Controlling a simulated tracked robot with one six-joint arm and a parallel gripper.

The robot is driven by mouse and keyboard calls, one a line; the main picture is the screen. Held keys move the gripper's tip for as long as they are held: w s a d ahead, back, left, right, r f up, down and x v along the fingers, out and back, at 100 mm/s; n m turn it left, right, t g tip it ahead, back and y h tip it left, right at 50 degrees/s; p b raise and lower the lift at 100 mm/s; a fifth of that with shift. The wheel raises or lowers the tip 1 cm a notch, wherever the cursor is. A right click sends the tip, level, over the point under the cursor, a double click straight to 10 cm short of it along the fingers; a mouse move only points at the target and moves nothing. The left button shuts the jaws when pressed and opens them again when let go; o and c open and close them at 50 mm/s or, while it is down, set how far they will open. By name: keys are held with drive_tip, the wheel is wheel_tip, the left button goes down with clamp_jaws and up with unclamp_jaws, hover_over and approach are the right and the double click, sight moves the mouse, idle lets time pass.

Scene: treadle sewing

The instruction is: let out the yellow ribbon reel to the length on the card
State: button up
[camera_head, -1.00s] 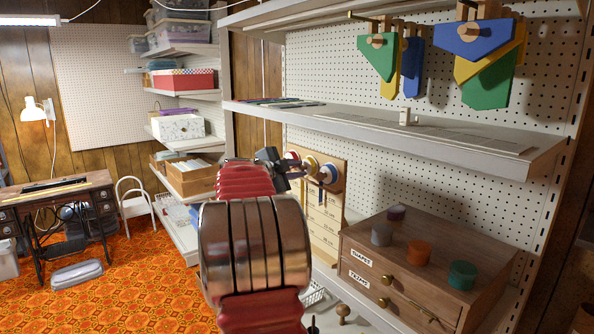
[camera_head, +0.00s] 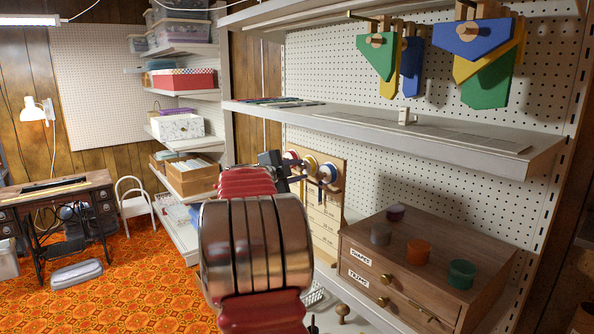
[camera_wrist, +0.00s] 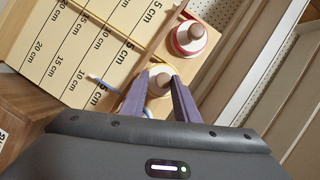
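The wooden board holds a red reel (camera_wrist: 190,37), the yellow reel (camera_wrist: 160,70) and a blue ribbon end (camera_wrist: 98,79). In the head view the red reel (camera_head: 291,158), yellow reel (camera_head: 311,162) and blue reel (camera_head: 328,173) sit in a row at the board's top. A pale card (camera_wrist: 85,45) with columns of 5 to 20 cm marks lies beside them. My gripper (camera_wrist: 158,78) is at the yellow reel, its two fingers apart on either side of the wooden knob. Contact with the knob cannot be told. Most of the yellow reel is hidden behind the fingers.
A drawer cabinet (camera_head: 430,250) with several coloured spools on top stands right of the board. A shelf (camera_head: 400,133) runs above the reels. The orange patterned floor (camera_head: 140,290) is open at left.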

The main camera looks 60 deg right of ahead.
drive_tip(key=shift+o, duration=1.4)
drive_tip(key=shift+w, duration=0.1)
drive_tip(key=shift+w+a+r, duration=0.1)
drive_tip(key=shift+a+r, duration=0.05)
drive_tip(key=shift+a, duration=0.25)
drive_tip(key=v, duration=1.3)
drive_tip(key=shift+s, duration=0.25)
